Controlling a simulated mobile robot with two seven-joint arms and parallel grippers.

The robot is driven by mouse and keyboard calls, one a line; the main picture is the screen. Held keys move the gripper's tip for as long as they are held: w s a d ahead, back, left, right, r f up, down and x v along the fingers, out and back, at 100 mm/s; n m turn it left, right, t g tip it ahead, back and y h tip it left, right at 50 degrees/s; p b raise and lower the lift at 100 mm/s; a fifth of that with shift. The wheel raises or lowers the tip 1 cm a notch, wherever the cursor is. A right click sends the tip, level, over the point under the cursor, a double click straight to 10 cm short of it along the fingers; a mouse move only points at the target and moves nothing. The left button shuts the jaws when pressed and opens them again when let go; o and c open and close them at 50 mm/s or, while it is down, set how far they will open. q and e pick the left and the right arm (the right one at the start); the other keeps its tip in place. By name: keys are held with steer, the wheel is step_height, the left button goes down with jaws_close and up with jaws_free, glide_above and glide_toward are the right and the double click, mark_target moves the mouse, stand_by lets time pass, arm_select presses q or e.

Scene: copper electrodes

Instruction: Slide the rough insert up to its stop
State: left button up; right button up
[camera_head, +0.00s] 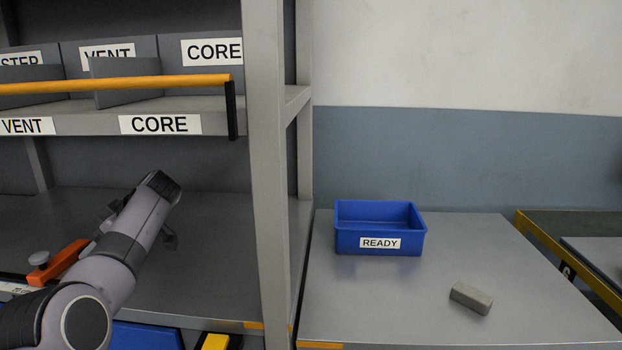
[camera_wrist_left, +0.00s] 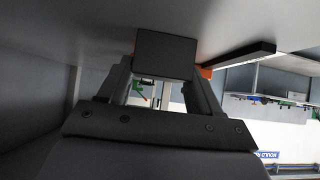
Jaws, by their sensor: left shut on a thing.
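My left gripper (camera_head: 145,215) is in front of the lower level of the grey shelf, mostly hidden behind its own wrist in the head view. In the left wrist view its fingers (camera_wrist_left: 163,80) are shut on a dark grey, square-faced block (camera_wrist_left: 166,52). The block lies close to a grey surface (camera_wrist_left: 225,30); I cannot tell whether they touch. No label on the block is readable, and I cannot tell a stop in either view. A loose grey block (camera_head: 472,298) lies on the right-hand table. My right gripper is not in view.
A blue bin marked READY (camera_head: 380,242) stands on the grey table (camera_head: 400,310). The shelf post (camera_head: 268,180) rises between my left arm and that table. Above are bays labelled VENT and CORE (camera_head: 160,124) behind a yellow rail (camera_head: 120,84). An orange part (camera_head: 60,262) is beside my arm.

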arm_select(q)
steer(key=shift+w+a+b, duration=0.1)
steer(key=shift+a+b, duration=0.6)
steer(key=shift+a, duration=1.1)
steer(key=shift+r, duration=0.1)
steer(key=o, duration=0.9)
steer(key=shift+a, duration=0.15)
steer(key=r+p, duration=0.1)
steer(key=d+r+p, duration=0.1)
steer(key=r+p, duration=0.1)
steer(key=d+r+p, duration=0.1)
steer(key=shift+d+r+p, duration=0.1)
steer(key=shift+r+p, duration=0.25)
steer(key=shift+r, duration=0.05)
